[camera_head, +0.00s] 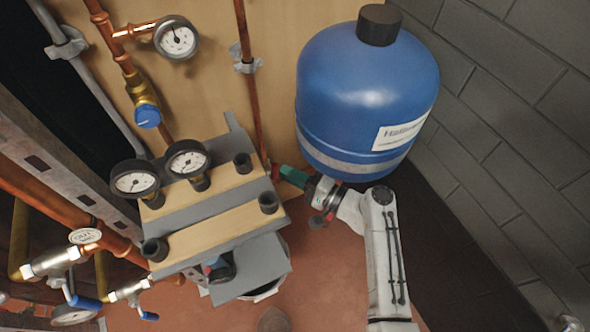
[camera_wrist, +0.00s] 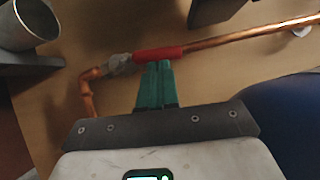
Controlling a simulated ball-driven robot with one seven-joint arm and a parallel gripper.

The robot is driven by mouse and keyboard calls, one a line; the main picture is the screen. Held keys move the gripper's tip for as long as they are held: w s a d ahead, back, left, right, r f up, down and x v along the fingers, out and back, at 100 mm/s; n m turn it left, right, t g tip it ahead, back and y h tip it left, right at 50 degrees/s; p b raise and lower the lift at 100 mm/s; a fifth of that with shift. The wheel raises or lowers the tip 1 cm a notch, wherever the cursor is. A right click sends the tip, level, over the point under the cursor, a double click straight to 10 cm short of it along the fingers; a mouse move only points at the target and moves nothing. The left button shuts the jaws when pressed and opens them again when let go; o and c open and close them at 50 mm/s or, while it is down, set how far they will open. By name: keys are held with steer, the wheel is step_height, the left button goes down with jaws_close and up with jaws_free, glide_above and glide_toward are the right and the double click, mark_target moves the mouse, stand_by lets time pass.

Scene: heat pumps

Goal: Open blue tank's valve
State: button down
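The blue tank (camera_head: 350,85), with a dark cap and a white label, stands against the wall in the head view. My gripper (camera_head: 281,171) is below and left of it, its green fingers pointing left to the pipe. In the wrist view a valve with a red handle (camera_wrist: 160,54) sits on a copper pipe, the handle lying along the pipe. The green fingers of my gripper (camera_wrist: 159,64) are together, tips at the handle's lower edge. They seem to touch it, and I see nothing between them. In the head view the valve is mostly hidden.
A grey and wooden manifold block (camera_head: 210,235) with two gauges (camera_head: 160,172) stands just left of my gripper. A vertical copper pipe (camera_head: 247,80) runs up the wooden panel. A brick wall (camera_head: 500,130) is on the right. A metal cup-like part (camera_wrist: 36,22) shows in the wrist view.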

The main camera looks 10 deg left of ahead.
steer(key=shift+s+a+r, duration=0.25)
steer(key=shift+a+r, duration=0.1)
steer(key=shift+a, duration=0.15)
stand_by(0.3)
steer(key=p+v, duration=0.2)
steer(key=v, duration=0.9)
steer(key=shift+d+f, duration=0.1)
steer(key=shift+f, duration=0.1)
